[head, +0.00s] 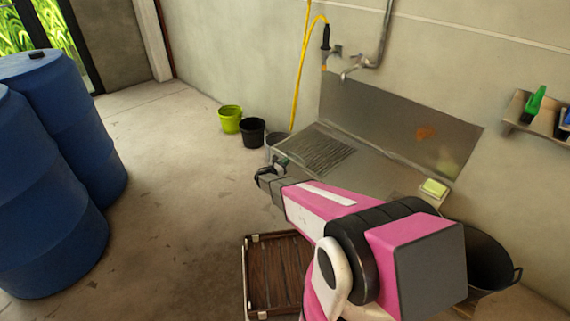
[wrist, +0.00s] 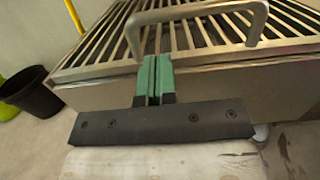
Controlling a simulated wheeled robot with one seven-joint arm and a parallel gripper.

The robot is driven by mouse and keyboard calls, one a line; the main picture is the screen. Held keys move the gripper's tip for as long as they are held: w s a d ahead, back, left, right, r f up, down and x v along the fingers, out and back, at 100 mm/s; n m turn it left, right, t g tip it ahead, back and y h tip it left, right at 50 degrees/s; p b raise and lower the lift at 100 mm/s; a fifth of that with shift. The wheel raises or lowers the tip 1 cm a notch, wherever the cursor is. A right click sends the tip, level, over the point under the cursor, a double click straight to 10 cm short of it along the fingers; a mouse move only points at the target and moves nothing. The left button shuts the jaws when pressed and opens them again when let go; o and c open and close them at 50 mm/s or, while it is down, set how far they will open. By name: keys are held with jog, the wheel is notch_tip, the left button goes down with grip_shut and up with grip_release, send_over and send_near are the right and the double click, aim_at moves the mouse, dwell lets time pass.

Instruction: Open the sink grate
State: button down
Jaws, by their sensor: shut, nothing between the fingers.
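The sink grate (head: 317,148) is a slatted metal panel lying flat over the left part of the steel sink (head: 372,162). In the wrist view the grate (wrist: 95,45) fills the top, with an arched metal handle (wrist: 198,11) along its near edge. My gripper (head: 283,163) is at the sink's front left. Its green fingers (wrist: 153,62) are together with nothing between them. In the wrist view their tips appear inside the handle's arch, near its left leg, in front of the sink's front face (wrist: 225,82). I cannot tell whether they touch the handle.
A brown slatted crate (head: 277,272) is below my arm. Blue barrels (head: 75,120) stand left. The floor between is clear.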

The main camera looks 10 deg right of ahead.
jog(key=d+r, duration=0.1)
jog(key=r, duration=0.1)
jog(key=w+r, duration=0.1)
jog(key=r, duration=0.2)
jog(key=d+r, duration=0.1)
jog(key=r, duration=0.1)
jog(key=shift+w+d+r, duration=0.15)
jog(key=shift+d+r, duration=0.05)
jog(key=shift+d, duration=0.1)
jog(key=w+d+r+g+y, duration=0.2)
jog(key=w+d+r+y, duration=0.15)
jog(key=r, duration=0.55)
jog(key=w+d+r+g+y, duration=0.2)
jog(key=d+r, duration=0.2)
jog(key=r, duration=0.5)
jog(key=w+d+r+g+y, duration=0.1)
jog(key=w+d+r+y, duration=0.1)
jog(key=w+d+r, duration=0.3)
jog(key=w+d+r+g+y, duration=0.2)
jog(key=w+d+r, duration=0.3)
jog(key=d, duration=0.5)
jog(key=shift+w, duration=0.7)
